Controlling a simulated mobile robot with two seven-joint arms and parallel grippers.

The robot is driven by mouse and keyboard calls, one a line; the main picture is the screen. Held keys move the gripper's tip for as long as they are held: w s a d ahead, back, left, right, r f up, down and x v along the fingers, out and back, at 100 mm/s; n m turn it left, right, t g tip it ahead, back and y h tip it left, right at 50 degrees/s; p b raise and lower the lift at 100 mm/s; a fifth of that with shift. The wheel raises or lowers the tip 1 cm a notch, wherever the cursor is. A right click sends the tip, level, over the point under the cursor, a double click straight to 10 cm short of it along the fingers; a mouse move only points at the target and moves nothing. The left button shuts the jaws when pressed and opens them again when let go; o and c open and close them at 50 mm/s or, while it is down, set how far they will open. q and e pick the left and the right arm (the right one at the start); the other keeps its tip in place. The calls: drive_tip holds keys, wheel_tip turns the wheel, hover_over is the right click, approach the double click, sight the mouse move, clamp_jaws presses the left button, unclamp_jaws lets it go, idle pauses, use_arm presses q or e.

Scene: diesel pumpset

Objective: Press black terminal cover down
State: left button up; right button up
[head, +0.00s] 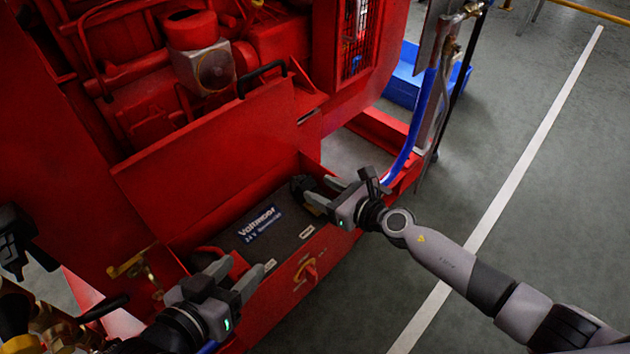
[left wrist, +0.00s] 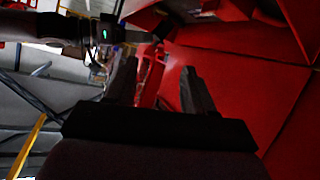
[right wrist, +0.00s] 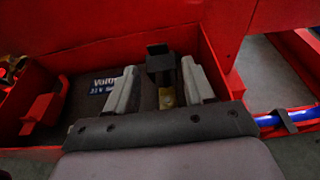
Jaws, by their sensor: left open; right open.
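The black terminal cover (head: 300,185) is at the far right end of the battery (head: 284,228), which sits in an open red tray. In the right wrist view the cover (right wrist: 159,62) stands tilted up, with a brass-coloured terminal (right wrist: 167,98) exposed below it. My right gripper (head: 319,189) is open, close to the cover. In its wrist view the cover shows between the two fingers; I cannot tell whether they touch it. My left gripper (head: 245,264) is open and empty near the battery's other end, beside a red terminal cover (right wrist: 43,108).
The red tray walls (right wrist: 216,62) surround the battery closely. A red lid panel (head: 215,160) rises behind it. A blue hose (head: 408,140) runs just right of my right gripper. A blue crate (head: 405,80) stands on the floor behind. The floor at right is clear.

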drive_tip(key=shift+p+v, duration=0.45)
drive_tip(key=shift+v, duration=1.35)
